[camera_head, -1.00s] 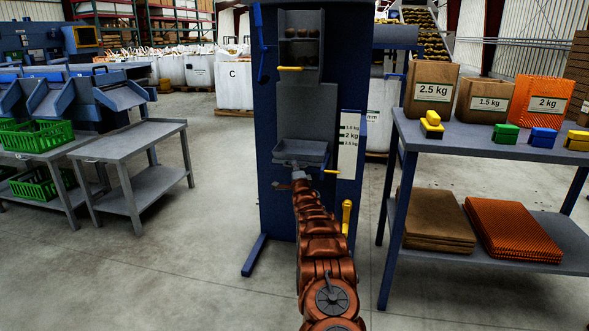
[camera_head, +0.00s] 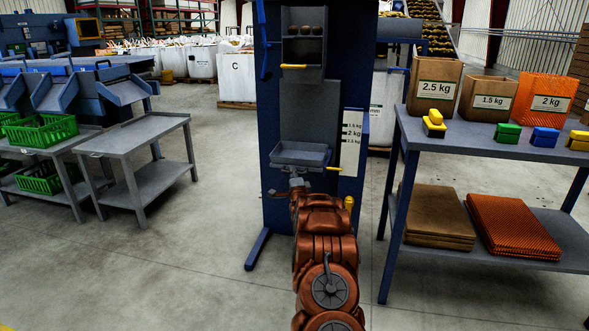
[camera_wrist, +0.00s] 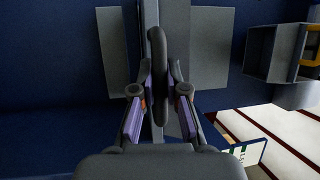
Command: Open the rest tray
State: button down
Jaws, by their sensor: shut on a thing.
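My gripper (camera_head: 297,186) is just below the left part of the grey tray (camera_head: 300,152) on the front of the blue machine (camera_head: 273,110). In the wrist view my gripper (camera_wrist: 161,86) is shut on a dark looped handle (camera_wrist: 158,48), with a pad on each side of it. Grey panels (camera_wrist: 210,48) lie behind the handle, against the blue face. I cannot tell how far the part behind the handle is out. My arm hides the lower front of the machine.
A yellow handle (camera_head: 333,168) sticks out right of the grey tray. Above is a bin of potatoes (camera_head: 303,45) with another yellow handle (camera_head: 293,66). A table with bags (camera_head: 490,140) stands right, a grey table (camera_head: 130,137) left. Floor between is clear.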

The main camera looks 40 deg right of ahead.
jog(key=s+a+p, duration=0.1)
jog(key=s+a, duration=0.5)
jog(key=a, duration=0.2)
jog(key=shift+a+p, duration=0.25)
jog(key=shift+p, duration=0.15)
jog(key=shift+f, duration=0.1)
jog(key=c, duration=1.2)
grip_release()
jog(key=shift+v, duration=5.95)
